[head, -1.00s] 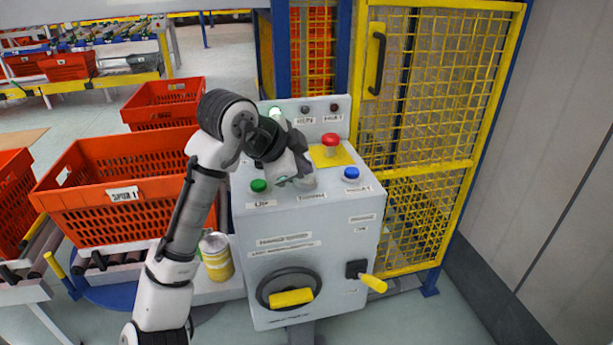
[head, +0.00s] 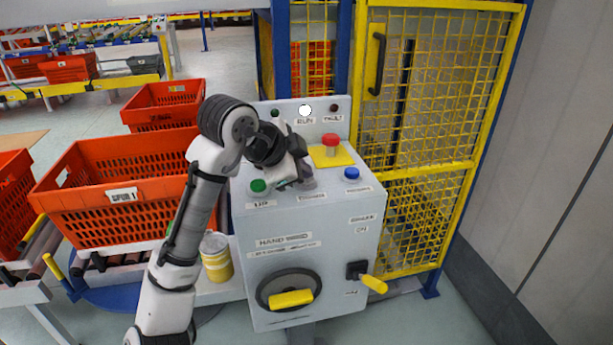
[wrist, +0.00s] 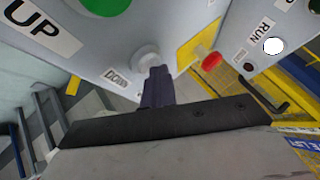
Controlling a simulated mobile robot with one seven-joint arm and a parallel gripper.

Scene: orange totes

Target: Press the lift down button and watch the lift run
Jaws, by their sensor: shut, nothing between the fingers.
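The control box (head: 350,215) stands in front of the lift cage. The pale down button (head: 308,183) is on its top, between the green up button (head: 258,186) and a blue button (head: 352,173). The wrist view shows the down button (wrist: 146,55) beside its DOWN label. My gripper (head: 293,184) is shut and empty, its fingertips (wrist: 157,72) right at the down button; I cannot tell whether they touch it. The RUN lamp (head: 305,110) is lit white, also in the wrist view (wrist: 273,46). Inside the lift (head: 313,65), an orange tote shows behind the mesh.
A red mushroom button (head: 331,144) on a yellow plate sits behind the down button. A black handwheel (head: 290,291) and a yellow-handled switch (head: 372,278) are on the box front. Orange totes (head: 120,185) stand at the left. A yellow mesh door (head: 430,120) is behind.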

